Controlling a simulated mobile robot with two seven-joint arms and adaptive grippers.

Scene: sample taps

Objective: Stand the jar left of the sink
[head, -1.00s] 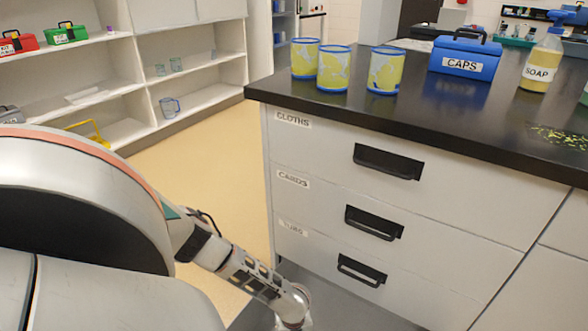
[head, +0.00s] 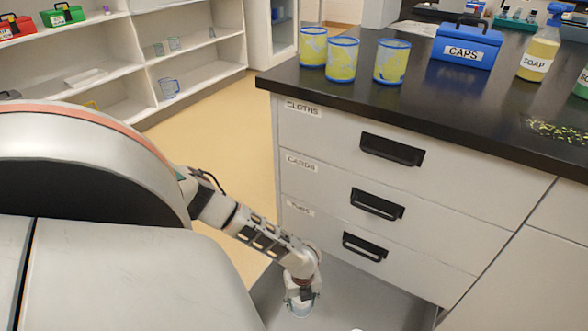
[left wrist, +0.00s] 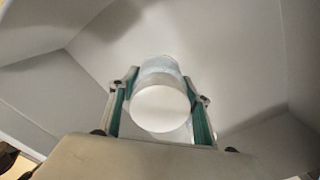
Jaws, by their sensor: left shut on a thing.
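My left gripper (head: 299,293) is low in the head view, in front of the drawer unit and over a grey surface (head: 365,300). It points downward. In the left wrist view, its two green-padded fingers (left wrist: 160,112) are shut on the sides of a clear jar with a round white end facing the camera (left wrist: 160,108). Only a small part of the jar (head: 300,308) shows under the gripper in the head view. I cannot tell whether it touches the grey surface. The sink is not in view. My right gripper is not in view.
The black counter (head: 450,110) carries several yellow-and-blue cups (head: 341,60), a blue CAPS box (head: 466,47), a SOAP bottle (head: 540,52) and yellow-green bits (head: 560,131). Its front middle is clear. Drawers (head: 392,150) are shut below. Shelves (head: 195,70) stand at the left.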

